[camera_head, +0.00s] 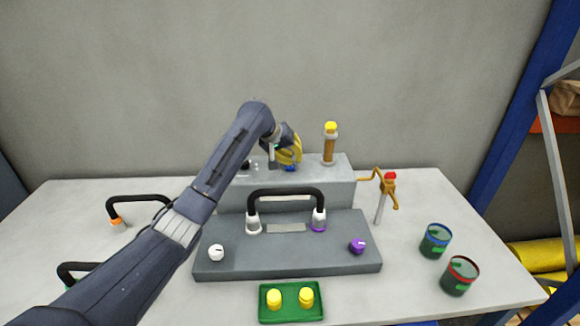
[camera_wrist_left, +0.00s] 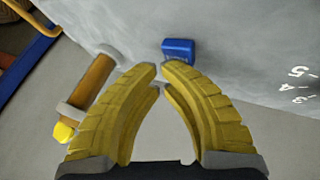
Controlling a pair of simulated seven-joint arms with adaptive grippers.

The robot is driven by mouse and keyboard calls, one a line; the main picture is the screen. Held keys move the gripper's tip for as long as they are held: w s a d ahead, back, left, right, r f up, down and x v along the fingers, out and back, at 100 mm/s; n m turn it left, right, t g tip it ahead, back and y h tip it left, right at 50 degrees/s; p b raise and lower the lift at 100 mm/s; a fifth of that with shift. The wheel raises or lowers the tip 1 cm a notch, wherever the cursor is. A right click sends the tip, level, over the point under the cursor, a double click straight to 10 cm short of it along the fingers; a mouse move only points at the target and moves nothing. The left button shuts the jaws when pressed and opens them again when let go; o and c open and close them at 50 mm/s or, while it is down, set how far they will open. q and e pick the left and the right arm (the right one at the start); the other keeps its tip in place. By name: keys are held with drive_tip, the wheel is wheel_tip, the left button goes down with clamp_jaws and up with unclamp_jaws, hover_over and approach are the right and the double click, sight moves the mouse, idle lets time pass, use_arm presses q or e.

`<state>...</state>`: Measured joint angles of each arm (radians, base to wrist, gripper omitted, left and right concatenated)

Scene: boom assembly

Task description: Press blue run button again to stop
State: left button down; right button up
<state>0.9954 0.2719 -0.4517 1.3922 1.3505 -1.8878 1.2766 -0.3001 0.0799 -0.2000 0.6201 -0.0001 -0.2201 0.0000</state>
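The blue button (camera_head: 291,168) is on top of the grey box (camera_head: 334,191) at the back of the table. It also shows in the left wrist view (camera_wrist_left: 178,50), just beyond the fingertips. My left gripper (camera_head: 289,164) has yellow fingers and points down over the button; in the head view it hides part of it. In the left wrist view the fingertips (camera_wrist_left: 159,72) come nearly together with nothing between them. Whether they touch the button I cannot tell. My right gripper is not in view.
A brown cylinder with a yellow cap (camera_head: 329,146) stands on the box, right of my gripper. In front are a grey base with a black handle (camera_head: 286,196) and a green tray (camera_head: 291,317). Two cups (camera_head: 435,241) and a red-topped tool (camera_head: 388,190) stand right.

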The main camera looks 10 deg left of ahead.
use_arm(q)
drive_tip(key=shift+r, duration=0.65)
drive_tip(key=shift+r, duration=2.5)
